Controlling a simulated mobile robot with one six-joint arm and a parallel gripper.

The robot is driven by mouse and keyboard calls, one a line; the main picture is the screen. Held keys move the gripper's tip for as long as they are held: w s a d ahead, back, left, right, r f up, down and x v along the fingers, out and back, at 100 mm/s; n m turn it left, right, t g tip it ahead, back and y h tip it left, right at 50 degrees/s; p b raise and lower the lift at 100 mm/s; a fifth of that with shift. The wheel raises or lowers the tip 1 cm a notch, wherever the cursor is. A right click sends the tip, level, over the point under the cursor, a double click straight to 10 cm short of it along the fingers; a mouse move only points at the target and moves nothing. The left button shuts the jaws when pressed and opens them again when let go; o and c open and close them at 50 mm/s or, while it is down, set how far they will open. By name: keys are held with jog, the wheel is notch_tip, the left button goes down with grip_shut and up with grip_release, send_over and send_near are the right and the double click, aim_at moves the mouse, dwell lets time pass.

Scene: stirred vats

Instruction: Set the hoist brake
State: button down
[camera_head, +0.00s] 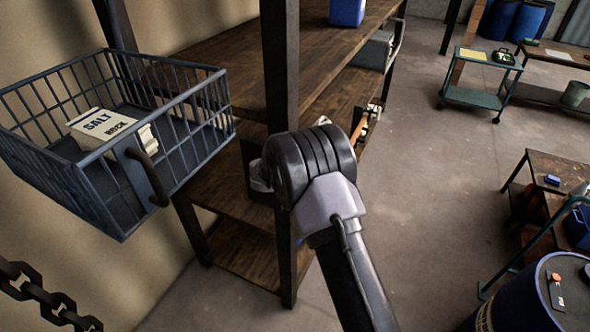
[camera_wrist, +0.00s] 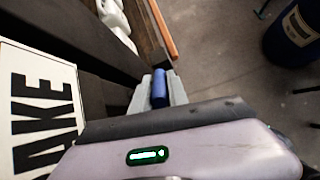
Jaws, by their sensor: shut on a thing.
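A white sign (camera_wrist: 40,115) with black letters, of which "AKE" shows, is at the left of the wrist view. My gripper (camera_wrist: 160,82) is in the middle of that view, with its two grey fingers closed on a blue handle (camera_wrist: 159,92). The handle is beside a dark post and to the right of the sign. I see only its short blue end; the rest of it is hidden. In the head view my own arm covers the gripper and the handle.
Wooden shelves (camera_head: 215,62) with a dark post (camera_head: 280,70) stand behind my arm. A blue drum (camera_head: 515,310) is at the lower right. Floor between is clear.

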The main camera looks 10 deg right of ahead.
jog(key=shift+r+p, duration=0.15)
jog(key=shift+p, duration=0.7)
jog(key=c, duration=1.3)
grip_release()
jog(key=v, duration=1.7)
jog(key=shift+d+r, duration=0.25)
jog(key=shift+r, duration=0.1)
jog(key=shift+w, duration=0.15)
